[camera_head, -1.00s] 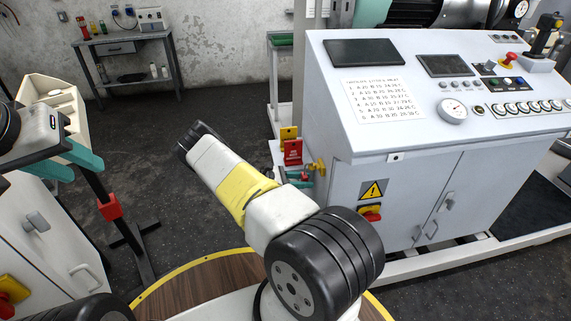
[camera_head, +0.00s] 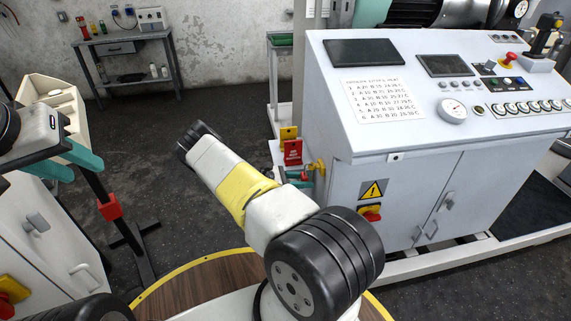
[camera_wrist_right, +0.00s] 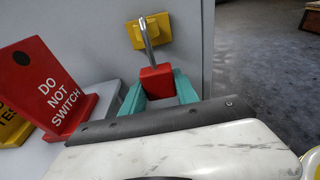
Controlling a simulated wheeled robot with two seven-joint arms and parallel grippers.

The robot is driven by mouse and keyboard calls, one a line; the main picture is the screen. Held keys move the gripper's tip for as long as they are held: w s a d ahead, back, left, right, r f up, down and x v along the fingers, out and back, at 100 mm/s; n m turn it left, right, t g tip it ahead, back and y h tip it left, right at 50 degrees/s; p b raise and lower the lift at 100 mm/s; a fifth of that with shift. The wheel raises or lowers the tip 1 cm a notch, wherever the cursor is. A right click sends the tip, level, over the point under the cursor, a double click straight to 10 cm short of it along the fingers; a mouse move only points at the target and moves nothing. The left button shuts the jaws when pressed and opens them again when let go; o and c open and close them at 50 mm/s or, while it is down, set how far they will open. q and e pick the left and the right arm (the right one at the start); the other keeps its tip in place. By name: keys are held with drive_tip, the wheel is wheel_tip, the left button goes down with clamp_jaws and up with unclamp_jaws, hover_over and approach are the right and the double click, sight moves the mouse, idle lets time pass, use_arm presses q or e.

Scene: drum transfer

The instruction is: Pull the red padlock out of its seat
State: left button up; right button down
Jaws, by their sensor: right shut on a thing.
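The red padlock (camera_wrist_right: 157,82) shows in the right wrist view, with its metal shackle reaching up to the yellow seat (camera_wrist_right: 150,30) on the grey cabinet side. Whether the shackle is still inside the seat I cannot tell. My right gripper (camera_wrist_right: 159,90) has its teal fingers on both sides of the padlock body and is shut on it. In the head view the right gripper (camera_head: 300,180) is small and partly hidden beside the yellow seat (camera_head: 319,168). My left gripper (camera_head: 66,164) is at the left, with its teal fingers apart and away from the padlock.
A red "do not switch" sign (camera_wrist_right: 47,85) and a yellow sign (camera_wrist_right: 12,122) stand left of the padlock. The control cabinet (camera_head: 345,190) fills the right. A red-and-yellow switch (camera_head: 371,213) is on its front. A workbench (camera_head: 122,40) stands at the back; open floor lies before it.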

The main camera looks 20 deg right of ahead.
drive_tip(key=shift+r, duration=0.15)
drive_tip(key=shift+r, duration=1.2)
drive_tip(key=f+v, duration=0.1)
drive_tip(key=v, duration=0.8)
drive_tip(key=shift+f, duration=0.4)
drive_tip(key=shift+a, duration=0.1)
